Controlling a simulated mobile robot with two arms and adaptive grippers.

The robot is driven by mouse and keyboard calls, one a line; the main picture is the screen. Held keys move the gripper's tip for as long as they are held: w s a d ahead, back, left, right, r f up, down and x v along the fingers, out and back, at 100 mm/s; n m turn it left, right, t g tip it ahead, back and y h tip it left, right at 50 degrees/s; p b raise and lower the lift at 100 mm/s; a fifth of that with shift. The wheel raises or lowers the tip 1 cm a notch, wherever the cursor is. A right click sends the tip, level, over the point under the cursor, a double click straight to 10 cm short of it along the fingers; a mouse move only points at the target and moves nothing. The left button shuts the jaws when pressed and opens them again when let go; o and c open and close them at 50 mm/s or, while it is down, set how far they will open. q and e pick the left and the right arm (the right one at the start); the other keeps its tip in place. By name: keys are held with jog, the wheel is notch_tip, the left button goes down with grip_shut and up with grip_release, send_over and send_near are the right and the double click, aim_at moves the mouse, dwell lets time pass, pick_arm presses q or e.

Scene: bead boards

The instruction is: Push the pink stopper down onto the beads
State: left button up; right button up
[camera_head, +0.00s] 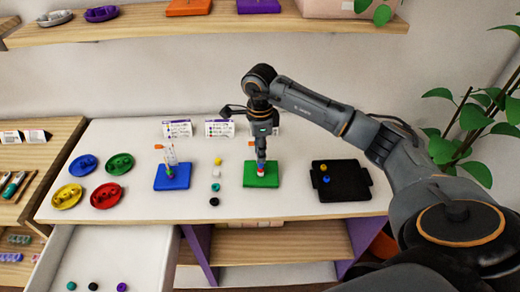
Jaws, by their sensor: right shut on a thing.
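A green board (248,180) stands on the white table, right of centre. A short stack of small beads (261,170), with white and red showing, stands upright on it. My right gripper (261,158) points straight down over this board, at the top of the stack. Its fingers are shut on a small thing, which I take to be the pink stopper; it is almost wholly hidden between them. I cannot tell whether it touches the beads. My left gripper is not in view.
A blue board (163,184) with a peg stands to the left. Loose beads (215,187) lie in a row between the boards. Coloured dishes (105,195) stand at left. An open drawer (130,250) is below. White cards stand behind.

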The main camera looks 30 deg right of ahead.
jog(key=shift+f, duration=0.2)
jog(key=shift+f+b, duration=0.75)
jog(key=o, duration=0.8)
jog(key=shift+r, duration=0.1)
notch_tip(320, 180, up, 12)
jog(key=shift+f, duration=0.1)
